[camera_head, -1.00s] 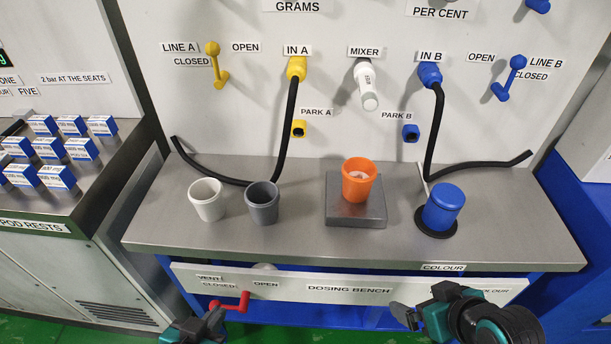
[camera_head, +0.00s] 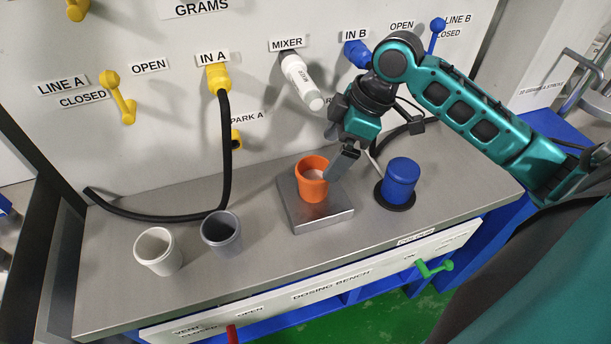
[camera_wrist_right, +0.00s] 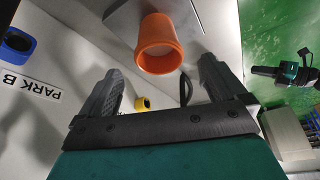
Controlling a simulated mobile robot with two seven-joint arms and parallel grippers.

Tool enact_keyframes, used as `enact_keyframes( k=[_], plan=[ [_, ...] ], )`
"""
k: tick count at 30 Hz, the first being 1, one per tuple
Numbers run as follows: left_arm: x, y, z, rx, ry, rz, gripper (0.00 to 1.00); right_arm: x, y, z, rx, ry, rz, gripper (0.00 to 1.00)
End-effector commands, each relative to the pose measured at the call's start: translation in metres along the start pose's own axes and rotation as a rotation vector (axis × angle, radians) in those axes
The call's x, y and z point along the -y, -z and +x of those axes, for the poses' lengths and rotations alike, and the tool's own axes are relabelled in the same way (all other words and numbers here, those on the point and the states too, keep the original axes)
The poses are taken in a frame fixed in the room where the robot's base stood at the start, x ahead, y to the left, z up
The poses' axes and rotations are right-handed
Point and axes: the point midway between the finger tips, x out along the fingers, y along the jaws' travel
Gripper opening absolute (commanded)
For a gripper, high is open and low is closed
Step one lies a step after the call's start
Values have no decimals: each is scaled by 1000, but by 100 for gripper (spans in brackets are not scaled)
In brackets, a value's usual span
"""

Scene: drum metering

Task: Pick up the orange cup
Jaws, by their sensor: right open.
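The orange cup (camera_head: 308,189) stands upright on a square metal plate (camera_head: 325,221) on the bench, with something pale inside it. My right gripper (camera_head: 338,165) is open, close to the cup's right side in the head view, and partly covers its rim. In the right wrist view the orange cup (camera_wrist_right: 160,50) is in line with the gap between the two spread fingers (camera_wrist_right: 162,68), at their tips. Whether a finger touches it I cannot tell. What looks like my left gripper (camera_wrist_right: 305,74) is small at the right of the wrist view, its jaws unclear.
A white cup (camera_head: 158,252) and a grey cup (camera_head: 221,233) stand to the left. A blue lidded container (camera_head: 401,180) stands close right of the plate. A black hose (camera_head: 226,150) runs down to the bench. The white mixer nozzle (camera_head: 302,80) projects above the orange cup.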

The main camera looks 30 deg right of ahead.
Motion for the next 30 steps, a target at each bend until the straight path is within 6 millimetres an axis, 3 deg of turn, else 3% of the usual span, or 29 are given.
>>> enact_keyframes(
  k=[6,14,21,30],
  plan=[
    [-1,-4,-1,9,-2,-1,0,0,0,40,-1,3,4,98],
    [-1,-4,-1,10,-2,-2,0,-1,2,62,-1,2,4,98],
    [-1,-3,-1,7,-2,-3,0,-3,5,96,-2,2,5,98],
    [0,3,2,-4,0,-1,0,-3,4,104,0,-1,2,98]
  ],
)
